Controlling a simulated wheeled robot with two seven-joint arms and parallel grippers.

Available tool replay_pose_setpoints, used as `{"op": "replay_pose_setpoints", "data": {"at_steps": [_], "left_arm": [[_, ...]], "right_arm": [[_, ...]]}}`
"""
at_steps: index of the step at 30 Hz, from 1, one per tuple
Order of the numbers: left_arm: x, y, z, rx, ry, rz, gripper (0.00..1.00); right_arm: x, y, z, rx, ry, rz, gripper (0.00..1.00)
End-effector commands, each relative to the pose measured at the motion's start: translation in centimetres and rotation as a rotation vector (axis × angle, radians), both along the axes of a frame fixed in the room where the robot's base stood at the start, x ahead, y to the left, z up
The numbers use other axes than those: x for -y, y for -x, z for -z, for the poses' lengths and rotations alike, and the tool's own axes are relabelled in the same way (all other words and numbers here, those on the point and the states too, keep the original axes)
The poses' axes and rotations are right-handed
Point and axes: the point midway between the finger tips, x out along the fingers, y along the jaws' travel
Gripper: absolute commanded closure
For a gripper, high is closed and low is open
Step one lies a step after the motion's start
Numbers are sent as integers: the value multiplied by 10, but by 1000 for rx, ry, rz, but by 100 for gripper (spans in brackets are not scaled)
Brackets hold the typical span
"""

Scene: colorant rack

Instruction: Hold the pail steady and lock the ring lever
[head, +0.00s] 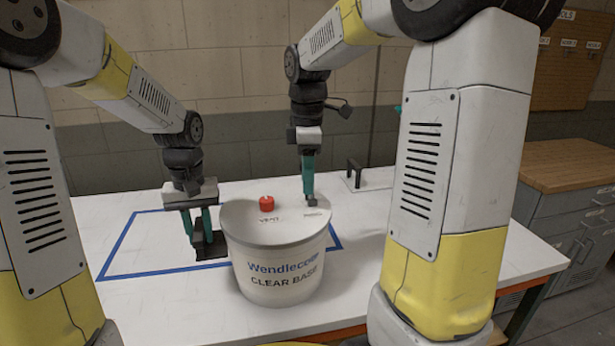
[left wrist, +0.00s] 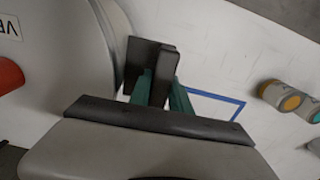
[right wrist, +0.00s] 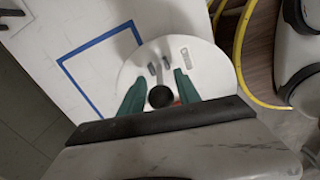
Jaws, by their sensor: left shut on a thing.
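The white pail (head: 279,281) stands upright near the table's front, its lid (head: 250,215) carrying a red cap (head: 267,203) and printed words. In the head view my left gripper (head: 205,240) is low at its left side. My right gripper (head: 311,200) points down over the lid's back right. In the right wrist view its teal fingers (right wrist: 158,85) stand apart, with a dark round shape between them. I cannot make out the ring lever.
Blue tape (head: 112,250) outlines a rectangle on the white table (head: 365,235), partly under the pail. A black bracket (head: 354,170) stands at the back right. Cans with coloured tops (left wrist: 290,102) show in the left wrist view. The table left of the pail is mostly clear.

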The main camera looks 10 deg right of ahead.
Motion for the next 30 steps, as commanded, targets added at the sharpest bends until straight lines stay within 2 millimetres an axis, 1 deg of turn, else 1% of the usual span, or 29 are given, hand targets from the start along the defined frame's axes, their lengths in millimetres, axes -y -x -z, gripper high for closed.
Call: {"op": "replay_pose_setpoints", "data": {"at_steps": [1, 5, 6, 30], "left_arm": [[0, 0, 0, 1, 1, 0, 100], [0, 0, 0, 1, 1, 0, 100], [0, 0, 0, 1, 1, 0, 100], [0, 0, 0, 1, 0, 1, 100]], "right_arm": [[0, 0, 0, 0, 0, 0, 73], [0, 0, 0, 0, 0, 0, 99], [0, 0, 0, 0, 0, 0, 100], [0, 0, -1, 2, -1, 0, 100]]}}
